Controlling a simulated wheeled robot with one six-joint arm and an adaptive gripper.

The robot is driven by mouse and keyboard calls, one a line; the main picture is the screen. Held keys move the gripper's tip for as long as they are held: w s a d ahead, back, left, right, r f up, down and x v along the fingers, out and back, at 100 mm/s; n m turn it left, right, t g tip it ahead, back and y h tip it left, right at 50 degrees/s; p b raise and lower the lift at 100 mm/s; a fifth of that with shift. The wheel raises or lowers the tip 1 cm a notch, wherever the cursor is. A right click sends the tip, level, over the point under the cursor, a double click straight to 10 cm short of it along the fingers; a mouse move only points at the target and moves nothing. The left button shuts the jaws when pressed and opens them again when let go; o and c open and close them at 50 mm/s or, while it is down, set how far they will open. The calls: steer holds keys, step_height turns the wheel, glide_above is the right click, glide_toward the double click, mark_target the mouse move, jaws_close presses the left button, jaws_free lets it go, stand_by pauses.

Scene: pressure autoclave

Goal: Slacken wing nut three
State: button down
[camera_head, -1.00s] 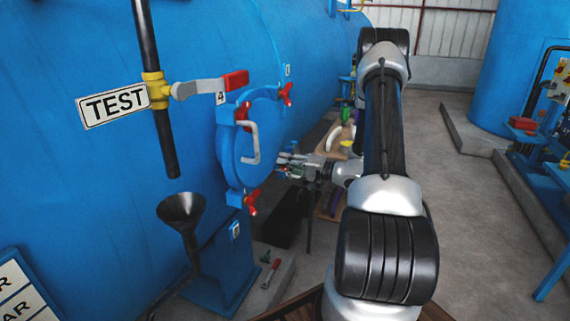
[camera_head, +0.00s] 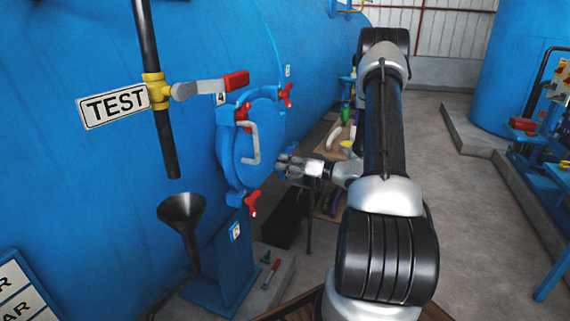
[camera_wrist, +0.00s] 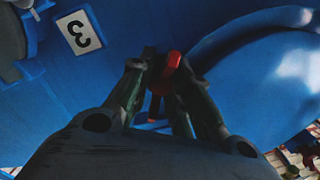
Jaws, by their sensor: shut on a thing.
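Wing nut three (camera_wrist: 172,63) is red and shows between my fingertips in the wrist view, by the white label 3 (camera_wrist: 78,32). My gripper (camera_wrist: 162,68) is shut on it, and the fingers cover part of it. In the head view my gripper (camera_head: 281,166) reaches to the right edge of the round blue door (camera_head: 240,160), and wing nut three is hidden there.
Other red wing nuts sit at the door's upper right (camera_head: 286,95), upper left (camera_head: 243,113) and bottom (camera_head: 251,203). A pale door handle (camera_head: 254,142) stands out in front. A red-ended valve lever (camera_head: 210,87) and a black funnel (camera_head: 181,214) are to the left.

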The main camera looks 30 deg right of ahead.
steer(key=shift+s+f, duration=0.1)
steer(key=shift+f, duration=0.05)
stand_by(0.4)
steer(key=c, duration=1.6)
jaws_free()
steer(key=v, duration=1.2)
